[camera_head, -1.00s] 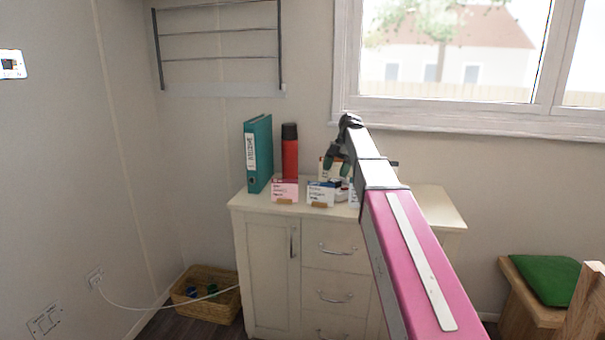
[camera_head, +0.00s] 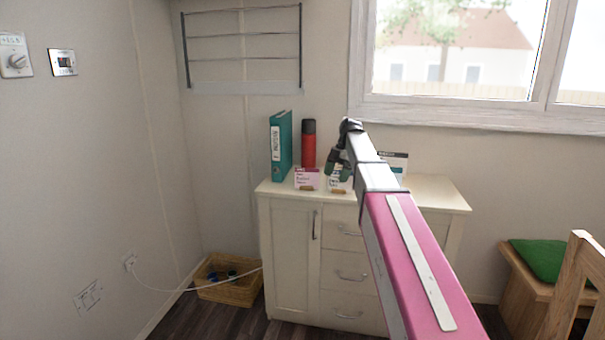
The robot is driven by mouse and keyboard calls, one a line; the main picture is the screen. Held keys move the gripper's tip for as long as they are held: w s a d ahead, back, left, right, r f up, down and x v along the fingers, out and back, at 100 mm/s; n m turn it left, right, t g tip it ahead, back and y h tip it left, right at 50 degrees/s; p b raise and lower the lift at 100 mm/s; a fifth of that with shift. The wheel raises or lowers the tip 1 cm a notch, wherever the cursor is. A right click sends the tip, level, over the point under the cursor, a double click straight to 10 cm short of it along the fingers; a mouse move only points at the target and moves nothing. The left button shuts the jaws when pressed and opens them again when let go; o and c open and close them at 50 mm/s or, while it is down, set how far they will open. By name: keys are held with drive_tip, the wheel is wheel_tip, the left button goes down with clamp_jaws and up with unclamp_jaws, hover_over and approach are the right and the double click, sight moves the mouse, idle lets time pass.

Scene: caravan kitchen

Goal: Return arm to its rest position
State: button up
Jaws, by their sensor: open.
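My arm reaches forward from the lower right of the head view, with its pink link in front of the cabinet's right part. My gripper (camera_head: 338,168) is at the arm's far end, dark and small, hanging down in front of the cabinet top. It is open. I see nothing held in it, though the fingers partly cover a small card (camera_head: 337,185) behind them.
A cream cabinet (camera_head: 290,240) bears a teal binder (camera_head: 281,145), a red flask (camera_head: 308,145), a pink-and-white card (camera_head: 306,179) and another card (camera_head: 398,160). A wicker basket (camera_head: 230,290) stands on the floor. A wooden chair (camera_head: 575,280) and green-cushioned bench (camera_head: 545,258) are right.

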drive_tip(key=s+d+f+m+t+h, duration=0.1)
drive_tip(key=s+d+f+m, duration=0.2)
drive_tip(key=s+f+m, duration=0.9)
drive_tip(key=s+d+f+m+t+h, duration=0.1)
drive_tip(key=s+d+f+m+h, duration=0.1)
drive_tip(key=s+f+m, duration=1)
drive_tip(key=s+d+f, duration=0.1)
drive_tip(key=s+f, duration=0.2)
drive_tip(key=f, duration=0.8)
drive_tip(key=shift+t+h, duration=0.3)
drive_tip(key=shift+d, duration=0.1)
